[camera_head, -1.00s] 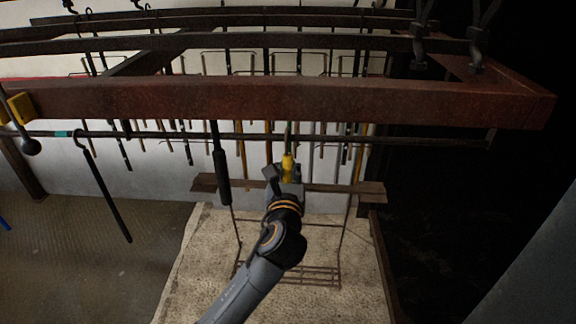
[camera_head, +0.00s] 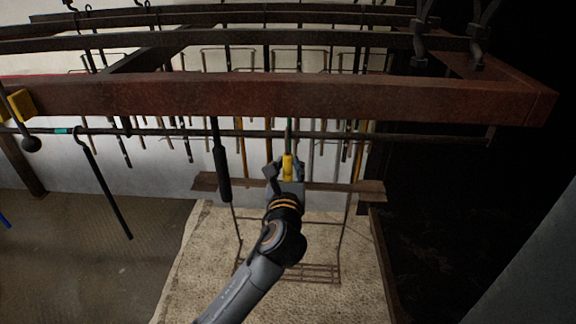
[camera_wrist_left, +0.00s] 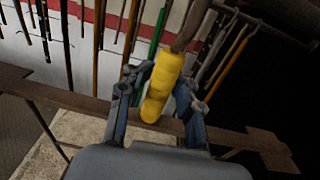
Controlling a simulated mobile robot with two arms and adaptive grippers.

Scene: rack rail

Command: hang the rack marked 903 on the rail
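The rack is rust-brown, with a wide crossbar (camera_head: 335,188), thin side wires and a wire grid (camera_head: 290,272) at the bottom. A yellow grip stands above the crossbar's middle and joins a brown rod in the left wrist view (camera_wrist_left: 163,85). My left gripper (camera_head: 287,168) has a finger close on each side of this grip and appears shut on it. No number 903 is readable. My right gripper is not in view.
The rusty beam (camera_head: 300,98) crosses the front above my arm. A black hooked rod (camera_head: 105,195) hangs on the rail at left, and a black-handled rod (camera_head: 221,165) hangs nearer. Many rods hang behind. A pale mat (camera_head: 215,265) lies below.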

